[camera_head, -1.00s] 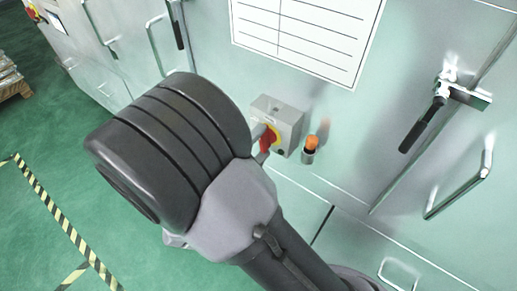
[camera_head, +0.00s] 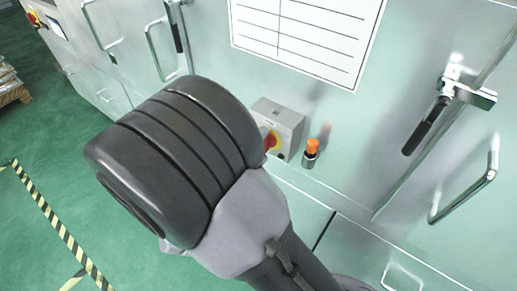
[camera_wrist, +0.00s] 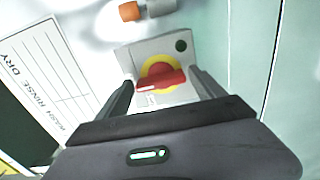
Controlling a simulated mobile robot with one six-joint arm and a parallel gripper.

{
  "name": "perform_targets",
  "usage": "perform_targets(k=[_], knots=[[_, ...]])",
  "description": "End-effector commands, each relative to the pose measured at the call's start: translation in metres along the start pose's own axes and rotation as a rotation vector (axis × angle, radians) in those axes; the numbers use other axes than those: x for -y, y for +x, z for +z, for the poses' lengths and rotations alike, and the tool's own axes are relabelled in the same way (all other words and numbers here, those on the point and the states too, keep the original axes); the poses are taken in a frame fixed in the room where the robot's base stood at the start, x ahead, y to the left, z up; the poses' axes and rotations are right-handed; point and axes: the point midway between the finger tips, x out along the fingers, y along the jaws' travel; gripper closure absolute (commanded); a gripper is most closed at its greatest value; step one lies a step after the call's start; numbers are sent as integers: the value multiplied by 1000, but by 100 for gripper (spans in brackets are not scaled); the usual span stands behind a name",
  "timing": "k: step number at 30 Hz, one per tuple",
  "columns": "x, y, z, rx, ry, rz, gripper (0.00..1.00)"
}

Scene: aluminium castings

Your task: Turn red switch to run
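The red switch (camera_head: 270,141) is a red handle on a yellow disc, on a grey box (camera_head: 288,117) fixed to the cabinet front. In the head view my arm hides part of it. In the wrist view the red handle (camera_wrist: 162,81) lies across the yellow disc (camera_wrist: 160,65), nearly level in the picture. My gripper (camera_wrist: 168,88) is open, with one finger on each side of the handle and a gap at both sides. Small lettering by the handle is too blurred to read. My gripper's fingers are hidden in the head view.
An orange-capped part (camera_head: 312,147) sticks out right of the box. A black-handled latch (camera_head: 428,122) and a bar handle (camera_head: 465,190) are farther right. A white chart (camera_head: 305,38) is above. Green floor with striped tape (camera_head: 60,228) lies at the left.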

Motion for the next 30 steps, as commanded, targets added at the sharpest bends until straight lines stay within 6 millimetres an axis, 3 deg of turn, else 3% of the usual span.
perform_targets(k=[14,17,20,30], knots=[[0,-1,0,-1,-1,0,9],[-1,-9,-1,-4,-2,0,9],[-3,-32,-2,-7,-2,0,9],[-4,-140,-1,-5,-1,0,9]])
